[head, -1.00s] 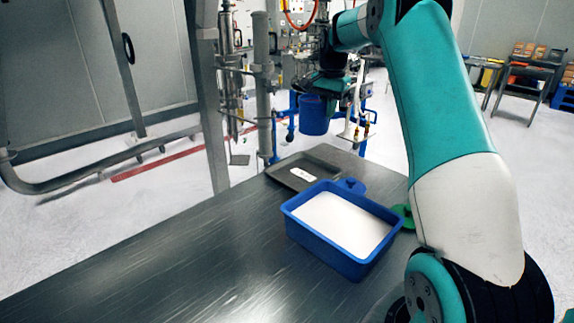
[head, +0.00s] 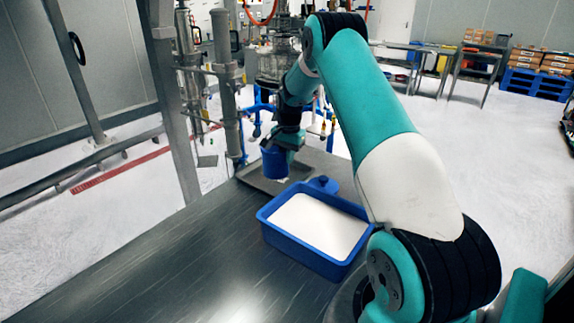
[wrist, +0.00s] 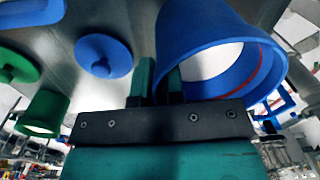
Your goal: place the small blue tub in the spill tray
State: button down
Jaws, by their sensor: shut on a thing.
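The small blue tub (head: 274,163) is held in my gripper (head: 287,143) over the dark, shallow spill tray (head: 264,185) at the far end of the table. In the head view the tub looks upright and overlaps the tray. I cannot tell whether its bottom touches the tray. In the wrist view, the fingers (wrist: 160,80) are shut on the wall of the tub (wrist: 200,30), whose open rim faces the lower right. Part of the tray is hidden behind the tub and gripper.
A large blue bin of white powder (head: 262,222) stands in front of the tray. A round blue lid (head: 323,184) lies behind it and also shows in the wrist view (wrist: 103,57). A green lid (wrist: 14,62) and green tub (wrist: 42,113) are near. The table's left part is clear.

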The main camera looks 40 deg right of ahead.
aim_at(287, 174)
jog(key=shift+f+p, duration=0.5)
jog(key=shift+f, duration=1.6)
jog(key=shift+f, duration=0.2)
jog(key=c, duration=1.2)
grip_release()
jog(key=shift+r, duration=0.15)
